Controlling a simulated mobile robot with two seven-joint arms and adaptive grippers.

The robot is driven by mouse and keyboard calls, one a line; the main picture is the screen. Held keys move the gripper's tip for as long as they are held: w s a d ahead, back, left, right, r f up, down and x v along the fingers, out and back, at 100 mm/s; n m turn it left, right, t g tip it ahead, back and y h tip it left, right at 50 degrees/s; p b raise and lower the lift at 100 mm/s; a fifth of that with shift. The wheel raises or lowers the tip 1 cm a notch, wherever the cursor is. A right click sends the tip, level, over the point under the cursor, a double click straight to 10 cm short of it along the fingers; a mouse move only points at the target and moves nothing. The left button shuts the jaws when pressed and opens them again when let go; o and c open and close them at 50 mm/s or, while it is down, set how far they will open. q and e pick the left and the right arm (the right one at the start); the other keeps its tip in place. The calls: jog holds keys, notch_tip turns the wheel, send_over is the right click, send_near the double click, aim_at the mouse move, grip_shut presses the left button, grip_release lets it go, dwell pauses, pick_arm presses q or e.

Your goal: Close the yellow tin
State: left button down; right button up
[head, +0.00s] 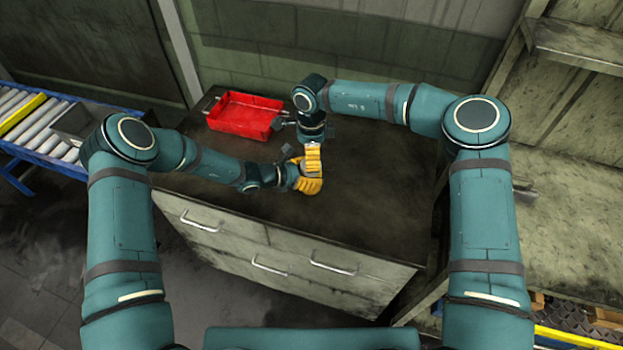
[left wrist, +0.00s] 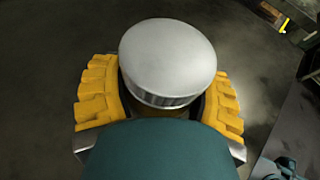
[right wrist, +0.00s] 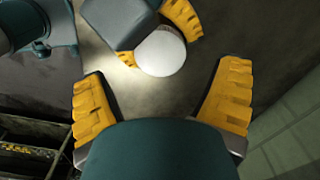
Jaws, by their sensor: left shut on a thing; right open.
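My left gripper (left wrist: 158,95) is shut around the tin, with one yellow finger on each side. Whether the lid is fully seated cannot be told. In the right wrist view the lid (right wrist: 161,51) is a white disc between my left fingers. My right gripper (right wrist: 163,82) is open and empty, with the lid ahead of its fingertips. In the head view the left gripper (head: 306,182) and right gripper (head: 313,160) overlap and hide the tin.
A red tray (head: 236,122) stands at the back left of the dark cabinet top (head: 375,205). The cabinet top is otherwise clear. A roller conveyor (head: 40,125) is at the left and a shelf (head: 575,215) at the right. A wall closes off the back.

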jog(key=shift+r, duration=1.8)
jog(key=shift+f, duration=0.15)
jog(key=shift+f, duration=3.9)
jog(key=c, duration=1.3)
jog(key=o, duration=1.3)
jog(key=shift+c, duration=0.2)
